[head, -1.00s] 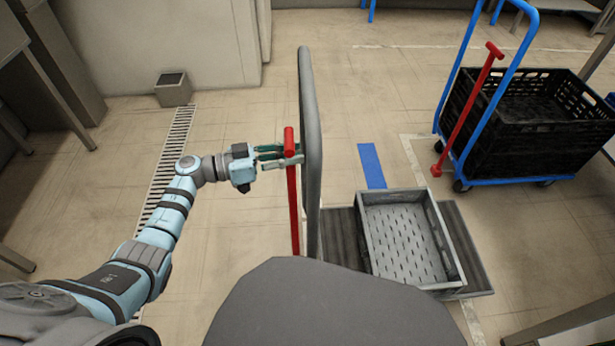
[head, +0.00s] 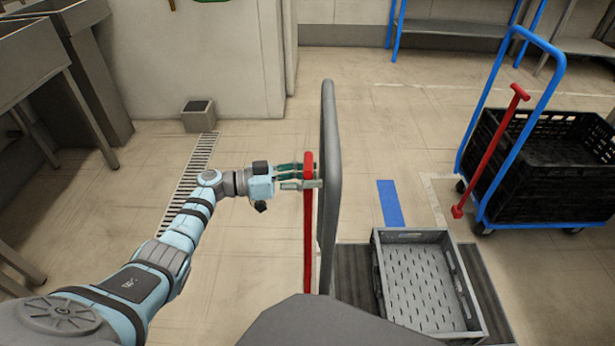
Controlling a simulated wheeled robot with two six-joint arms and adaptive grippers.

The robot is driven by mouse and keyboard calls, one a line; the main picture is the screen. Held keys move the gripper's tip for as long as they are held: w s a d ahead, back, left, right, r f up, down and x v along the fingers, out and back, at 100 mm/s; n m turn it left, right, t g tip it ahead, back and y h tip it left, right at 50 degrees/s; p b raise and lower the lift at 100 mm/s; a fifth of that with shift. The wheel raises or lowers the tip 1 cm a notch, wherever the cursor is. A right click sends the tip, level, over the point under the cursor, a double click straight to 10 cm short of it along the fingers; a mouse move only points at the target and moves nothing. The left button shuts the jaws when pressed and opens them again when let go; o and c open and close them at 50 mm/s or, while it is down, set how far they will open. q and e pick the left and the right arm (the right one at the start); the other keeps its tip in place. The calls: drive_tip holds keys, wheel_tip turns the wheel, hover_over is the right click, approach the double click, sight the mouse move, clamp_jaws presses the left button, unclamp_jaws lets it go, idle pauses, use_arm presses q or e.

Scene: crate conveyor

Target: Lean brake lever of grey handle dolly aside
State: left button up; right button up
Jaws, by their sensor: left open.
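The grey handle dolly shows its tall grey handle (head: 329,190) and part of its dark ribbed deck (head: 354,270). Its red brake lever (head: 308,230) stands nearly upright just left of the handle. My left gripper (head: 298,177) is at the top of the lever, with its green-tipped fingers reaching to the lever's head and open around or beside it. I cannot tell whether a finger touches the lever. The lever's lower end is hidden behind my own grey body. My right gripper is out of view.
A grey crate (head: 376,265) sits on the dolly's deck. A blue handle dolly (head: 545,50) with its own red lever (head: 490,150) and a black crate (head: 560,125) stands at the right. A floor drain (head: 190,175) runs at the left. A blue floor mark (head: 389,203) lies behind the grey crate.

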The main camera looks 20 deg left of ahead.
use_arm(q)
drive_tip(key=v, duration=1.2)
drive_tip(key=shift+w, duration=0.1)
